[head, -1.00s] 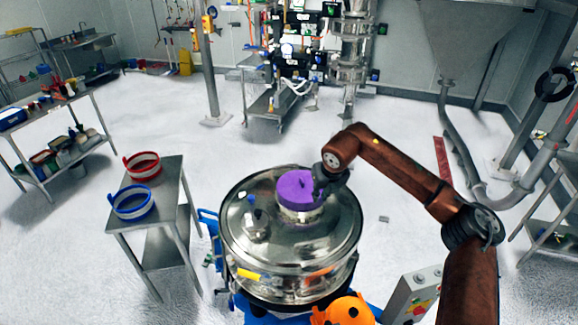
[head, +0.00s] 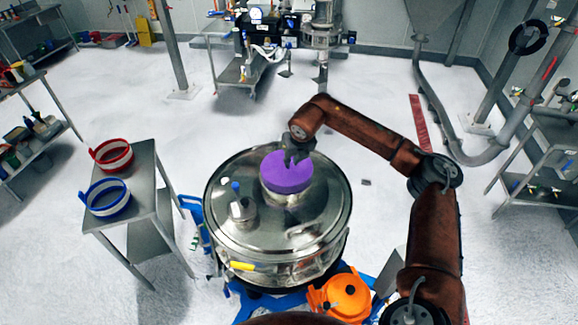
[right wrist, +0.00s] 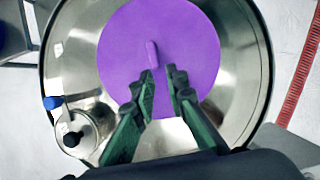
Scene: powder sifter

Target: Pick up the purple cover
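The purple cover (head: 286,178) sits on the raised port in the middle of the round steel sifter lid (head: 240,165). In the right wrist view the cover (right wrist: 125,50) is a flat purple disc with a small upright tab (right wrist: 152,54). My right gripper (head: 297,150) is over the far side of the cover. In the right wrist view its two green fingers (right wrist: 163,85) are apart, one on either side of the line to the tab, with a gap between them. The tab appears just beyond the fingertips, and nothing is between them. My left gripper is out of view.
A small steel port with a blue knob (head: 237,188) stands on the lid left of the cover. A steel side table (head: 148,190) holds a red-rimmed sieve (head: 111,156) and a blue-rimmed one (head: 105,197). An orange pot (head: 345,296) is at the sifter's front right.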

